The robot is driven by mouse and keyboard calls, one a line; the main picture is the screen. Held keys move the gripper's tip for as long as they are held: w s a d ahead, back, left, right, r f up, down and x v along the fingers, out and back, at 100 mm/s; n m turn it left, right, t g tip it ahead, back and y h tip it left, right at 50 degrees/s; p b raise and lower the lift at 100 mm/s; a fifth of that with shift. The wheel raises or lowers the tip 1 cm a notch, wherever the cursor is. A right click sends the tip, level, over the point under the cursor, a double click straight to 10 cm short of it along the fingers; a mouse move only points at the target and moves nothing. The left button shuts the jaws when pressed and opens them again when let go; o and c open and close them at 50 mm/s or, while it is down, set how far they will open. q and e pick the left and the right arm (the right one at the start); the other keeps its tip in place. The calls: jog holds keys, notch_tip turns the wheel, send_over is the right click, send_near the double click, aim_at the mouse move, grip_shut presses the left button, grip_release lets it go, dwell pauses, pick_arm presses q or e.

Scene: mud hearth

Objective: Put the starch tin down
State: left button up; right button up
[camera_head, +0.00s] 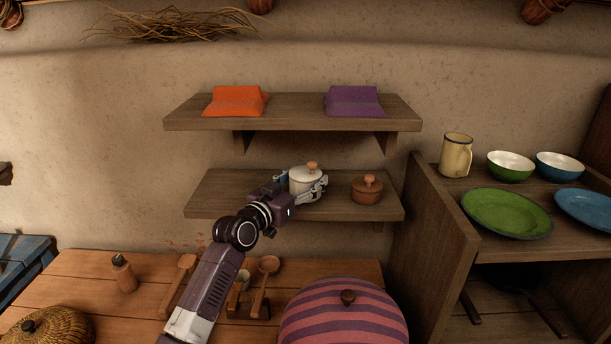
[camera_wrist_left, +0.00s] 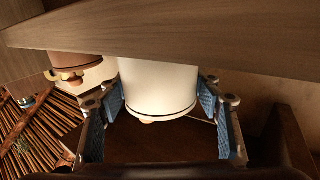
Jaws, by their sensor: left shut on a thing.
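The starch tin, a white pot-like tin with a wooden knob on its lid (camera_head: 303,180), is at the lower shelf (camera_head: 228,197), left of a brown lidded pot (camera_head: 368,190). My left gripper (camera_head: 302,188) is shut around its sides. In the left wrist view, which is upside down, the white tin (camera_wrist_left: 158,88) is between the blue pads of the left gripper (camera_wrist_left: 162,102). The shelf's front edge (camera_wrist_left: 180,38) hides the tin's base there, so I cannot tell for certain whether it touches the board. The tin looks upright. My right gripper is not in view.
The upper shelf (camera_head: 292,119) holds an orange cloth (camera_head: 235,101) and a purple cloth (camera_head: 355,101). The lower shelf's left end is bare. Below, a wooden table (camera_head: 75,294) carries wooden spoons and a striped dome (camera_head: 343,315). A dish cabinet (camera_head: 440,235) stands at right.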

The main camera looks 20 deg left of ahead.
pick_arm(q)
jog(key=shift+f, duration=0.1)
jog(key=o, duration=1.3)
jog(key=shift+r, duration=0.2)
jog(key=shift+s+f, duration=0.2)
jog(key=shift+s, duration=0.1)
jog(key=b+v, duration=0.3)
jog(key=v, duration=0.8)
jog(key=shift+s+a+r, duration=0.1)
jog(key=shift+s+a, duration=0.05)
jog(key=shift+s, duration=0.1)
